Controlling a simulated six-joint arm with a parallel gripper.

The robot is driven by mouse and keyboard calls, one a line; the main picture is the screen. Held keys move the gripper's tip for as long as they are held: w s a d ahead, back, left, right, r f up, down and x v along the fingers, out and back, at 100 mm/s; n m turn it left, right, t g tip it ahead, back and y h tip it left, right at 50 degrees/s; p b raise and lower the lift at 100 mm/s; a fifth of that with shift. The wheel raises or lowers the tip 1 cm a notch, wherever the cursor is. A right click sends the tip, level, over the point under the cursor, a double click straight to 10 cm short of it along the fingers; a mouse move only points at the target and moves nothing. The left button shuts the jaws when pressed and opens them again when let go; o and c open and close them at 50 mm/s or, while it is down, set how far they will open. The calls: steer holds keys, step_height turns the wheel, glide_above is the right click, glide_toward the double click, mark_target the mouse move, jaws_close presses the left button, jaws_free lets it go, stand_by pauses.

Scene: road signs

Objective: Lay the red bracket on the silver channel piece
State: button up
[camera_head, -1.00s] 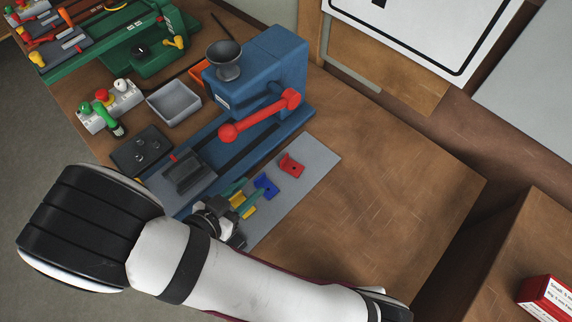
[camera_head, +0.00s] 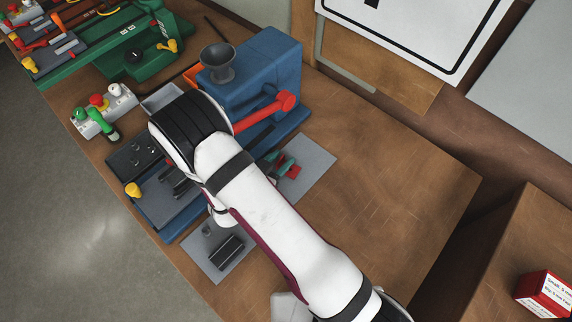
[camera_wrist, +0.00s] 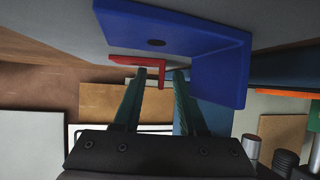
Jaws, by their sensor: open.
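The red bracket (camera_head: 293,171) sits on the grey mat (camera_head: 316,158) beside the blue press. My gripper (camera_head: 277,160) is right at it with green fingers, partly hidden by my arm. In the wrist view, the red bracket (camera_wrist: 136,60) is just beyond the fingertips, and its upright flange appears between them. My gripper (camera_wrist: 158,74) is open, with space beside the flange. A dark grooved piece (camera_head: 228,252) lies on the mat at the lower left; I cannot tell if it is the silver channel piece.
A blue bracket (camera_wrist: 185,38) is large and close in the wrist view, beside my fingers. The blue press (camera_head: 262,75) with its red handle (camera_head: 268,110) stands close behind. The wooden table to the right (camera_head: 390,180) is clear.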

jaws_close()
stand_by(0.4)
